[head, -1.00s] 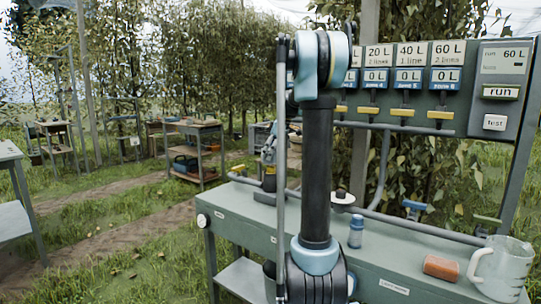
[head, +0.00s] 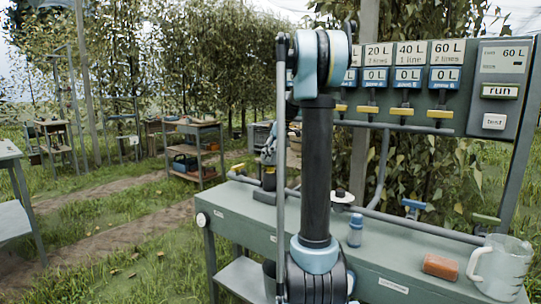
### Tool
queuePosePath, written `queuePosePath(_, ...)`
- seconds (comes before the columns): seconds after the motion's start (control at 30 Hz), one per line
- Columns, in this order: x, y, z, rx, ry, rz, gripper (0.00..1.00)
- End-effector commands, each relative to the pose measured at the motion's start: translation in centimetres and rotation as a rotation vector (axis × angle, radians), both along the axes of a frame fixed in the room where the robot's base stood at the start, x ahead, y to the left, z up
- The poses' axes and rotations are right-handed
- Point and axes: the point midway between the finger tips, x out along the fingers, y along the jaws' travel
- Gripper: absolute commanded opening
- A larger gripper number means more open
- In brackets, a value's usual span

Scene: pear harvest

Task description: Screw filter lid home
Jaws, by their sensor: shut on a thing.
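My gripper (head: 268,157) is small in the head view, left of my dark upright arm link and partly hidden by a thin grey rod of my arm. It points down over a dark filter body (head: 269,183) at the bench's far left end. The jaws are shut on the filter lid at the top of this body. The lid is mostly hidden by the fingers, and how it sits on the thread is too small to tell.
The green bench (head: 395,262) carries a white disc with a black knob (head: 341,196), a blue bottle (head: 355,231), an orange-brown block (head: 440,266) and a clear jug (head: 503,268). A grey pipe runs along its back, below a valve panel (head: 500,90).

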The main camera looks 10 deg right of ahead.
Motion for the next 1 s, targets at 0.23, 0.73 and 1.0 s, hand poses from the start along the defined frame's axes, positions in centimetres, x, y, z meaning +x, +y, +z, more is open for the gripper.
queuePosePath(0.23,0.0,0.0,-0.5,0.0,0.0,0.0,0.39)
queuePosePath(0.73,0.0,0.0,-1.5,0.0,0.0,0.0,0.39)
queuePosePath(1.0,0.0,0.1,-2.0,0.0,0.0,0.001,0.39)
